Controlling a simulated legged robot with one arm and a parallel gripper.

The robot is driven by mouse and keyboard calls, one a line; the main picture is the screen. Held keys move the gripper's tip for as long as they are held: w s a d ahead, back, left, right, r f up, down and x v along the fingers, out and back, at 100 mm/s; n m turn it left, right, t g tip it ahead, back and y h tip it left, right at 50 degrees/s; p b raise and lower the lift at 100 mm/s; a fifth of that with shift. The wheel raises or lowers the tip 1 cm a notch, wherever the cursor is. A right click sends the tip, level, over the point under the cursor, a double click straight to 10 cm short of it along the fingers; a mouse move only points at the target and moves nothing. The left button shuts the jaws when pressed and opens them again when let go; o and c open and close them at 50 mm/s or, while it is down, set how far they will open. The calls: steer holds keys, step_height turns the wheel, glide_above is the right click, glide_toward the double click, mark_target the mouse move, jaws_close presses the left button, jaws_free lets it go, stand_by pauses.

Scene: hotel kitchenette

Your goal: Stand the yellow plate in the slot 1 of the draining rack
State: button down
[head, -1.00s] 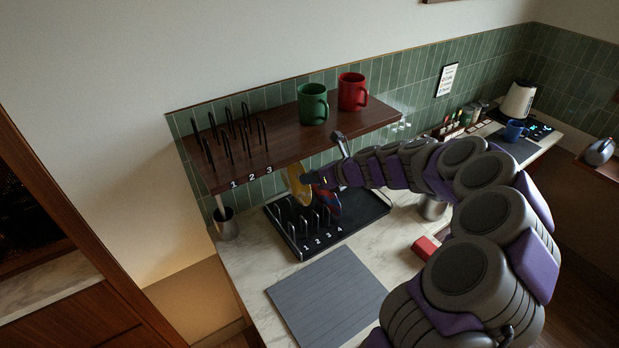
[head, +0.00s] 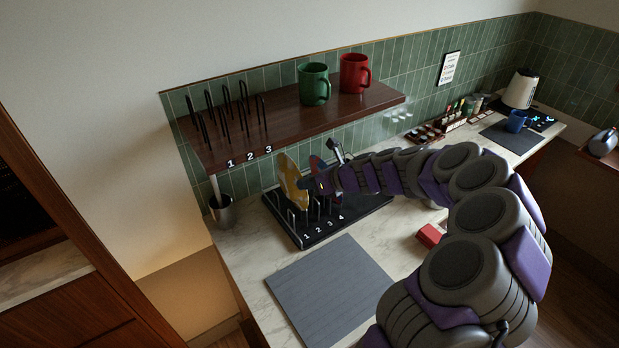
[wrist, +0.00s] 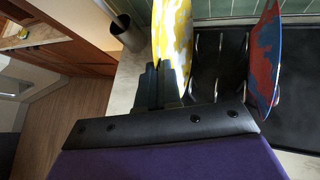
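The yellow plate (head: 290,182), patched with white, stands upright over the left end of the black draining rack (head: 348,223), near the slot marked 1. In the wrist view the plate (wrist: 172,35) rises from between the fingers of my gripper (wrist: 165,82), which is shut on it. My gripper (head: 312,186) in the head view is at the plate's right side. I cannot tell whether the plate's lower edge is down in slot 1 or just above it. A red and blue plate (wrist: 265,60) stands upright in the rack, to the right; my gripper partly hides it in the head view.
A wooden shelf (head: 290,118) with wire dividers, a green mug (head: 313,84) and a red mug (head: 354,74) overhangs the rack's back. A metal cup (head: 222,211) stands left of the rack. A grey mat (head: 330,290) lies bare in front; a red block (head: 430,235) is right.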

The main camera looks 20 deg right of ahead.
mark_target(298, 198)
steer(key=shift+a+f, duration=0.35)
steer(key=shift+f, duration=0.95)
steer(key=shift+d+f+b, duration=0.1)
steer(key=shift+f+b, duration=0.45)
steer(key=shift+f, duration=0.7)
steer(key=shift+d+f, duration=0.2)
steer(key=shift+d, duration=0.1)
steer(key=c, duration=1.2)
jaws_free()
steer(key=shift+a, duration=0.15)
steer(key=shift+c, duration=0.2)
steer(key=p+v, duration=0.3)
steer(key=v, duration=1.4)
